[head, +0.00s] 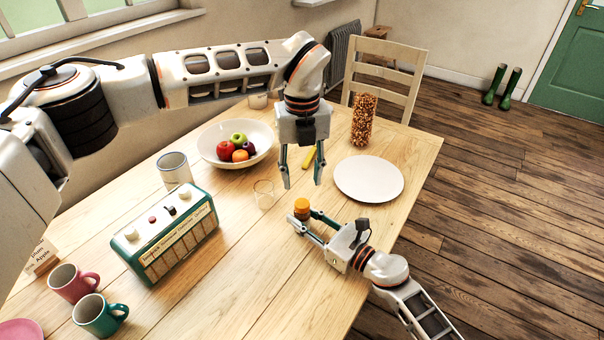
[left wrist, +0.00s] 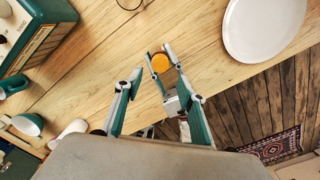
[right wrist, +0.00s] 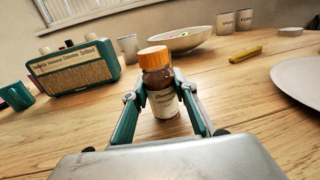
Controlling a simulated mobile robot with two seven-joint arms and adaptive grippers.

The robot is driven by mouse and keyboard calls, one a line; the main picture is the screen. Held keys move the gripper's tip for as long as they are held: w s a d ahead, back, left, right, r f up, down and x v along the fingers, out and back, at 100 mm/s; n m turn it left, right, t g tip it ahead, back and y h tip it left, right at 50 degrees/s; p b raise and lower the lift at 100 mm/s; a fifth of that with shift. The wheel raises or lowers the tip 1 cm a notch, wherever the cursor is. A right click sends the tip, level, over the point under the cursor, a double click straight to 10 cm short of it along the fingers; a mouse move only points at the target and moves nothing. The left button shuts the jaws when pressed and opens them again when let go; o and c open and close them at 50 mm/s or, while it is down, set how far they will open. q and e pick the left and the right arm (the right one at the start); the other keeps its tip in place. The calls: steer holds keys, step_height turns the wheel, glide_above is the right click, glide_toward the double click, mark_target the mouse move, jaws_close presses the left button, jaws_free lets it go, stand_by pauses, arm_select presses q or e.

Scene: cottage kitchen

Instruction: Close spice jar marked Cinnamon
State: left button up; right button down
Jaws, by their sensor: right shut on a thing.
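The spice jar (right wrist: 160,85) is a small brown jar with a white label and an orange lid (right wrist: 153,57). It stands upright on the table, and the lid sits on its top. The label's writing is too small to read surely. My right gripper (head: 302,221) is shut on the jar's body from both sides, below the lid. In the head view the orange lid (head: 302,204) shows between its fingers. My left gripper (head: 302,184) is open and empty, pointing down above the table, behind the jar. The left wrist view shows the lid (left wrist: 160,62) ahead of its open fingers.
A white plate (head: 369,179) lies right of my left gripper. A tall filled jar (head: 363,119) is near the far edge.

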mark_target(302, 203)
arm_select(q)
steer(key=shift+f, duration=0.1)
steer(key=shift+f, duration=3.9)
jaws_close()
